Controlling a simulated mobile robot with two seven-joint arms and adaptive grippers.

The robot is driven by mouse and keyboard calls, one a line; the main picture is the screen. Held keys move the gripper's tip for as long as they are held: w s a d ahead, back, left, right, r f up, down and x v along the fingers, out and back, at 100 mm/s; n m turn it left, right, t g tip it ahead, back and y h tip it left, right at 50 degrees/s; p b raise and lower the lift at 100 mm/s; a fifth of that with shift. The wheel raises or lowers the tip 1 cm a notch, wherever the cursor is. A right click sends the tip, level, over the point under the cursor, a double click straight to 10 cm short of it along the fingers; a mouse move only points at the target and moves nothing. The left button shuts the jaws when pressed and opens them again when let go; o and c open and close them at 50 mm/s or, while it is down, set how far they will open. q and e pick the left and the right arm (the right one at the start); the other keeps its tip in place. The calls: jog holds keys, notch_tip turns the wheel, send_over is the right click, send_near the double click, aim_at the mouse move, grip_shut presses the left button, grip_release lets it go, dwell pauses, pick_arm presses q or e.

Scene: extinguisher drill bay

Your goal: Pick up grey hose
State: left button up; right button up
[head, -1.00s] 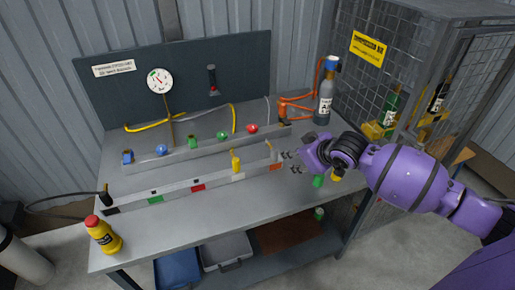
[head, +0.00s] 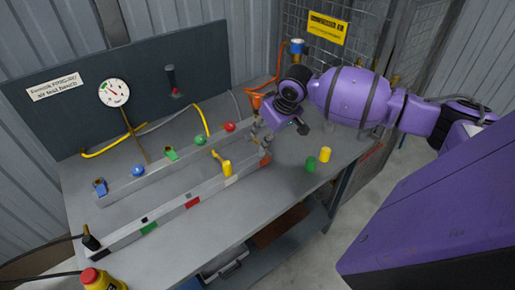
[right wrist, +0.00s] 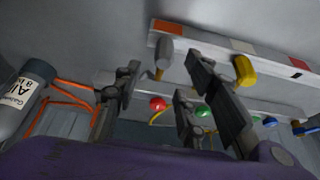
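A grey hose end piece (right wrist: 165,52) with a tan stub shows in the right wrist view, by the marked front rail (right wrist: 225,50), between an orange-red and a red patch. In the head view it is mostly hidden by my right gripper. My right gripper (head: 279,127) is at the right end of the front rail, pointing down toward the table. In the right wrist view its fingers (right wrist: 160,75) are spread, with the grey piece seen between them; contact cannot be told. A thin grey hose (head: 237,103) also curves at the panel's foot. My left gripper is out of view.
A yellow hose end (head: 227,168) stands beside the gripper on the front rail. The back rail (head: 120,190) carries coloured fittings. Green (head: 311,164) and yellow (head: 325,155) cylinders stand at the table's right. A grey bottle (right wrist: 25,95) and orange tubing are close to the gripper.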

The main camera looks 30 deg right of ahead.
jog(key=x, duration=0.6)
jog(key=shift+f, duration=0.2)
jog(key=shift+a, duration=0.1)
jog(key=shift+c, duration=0.5)
grip_shut()
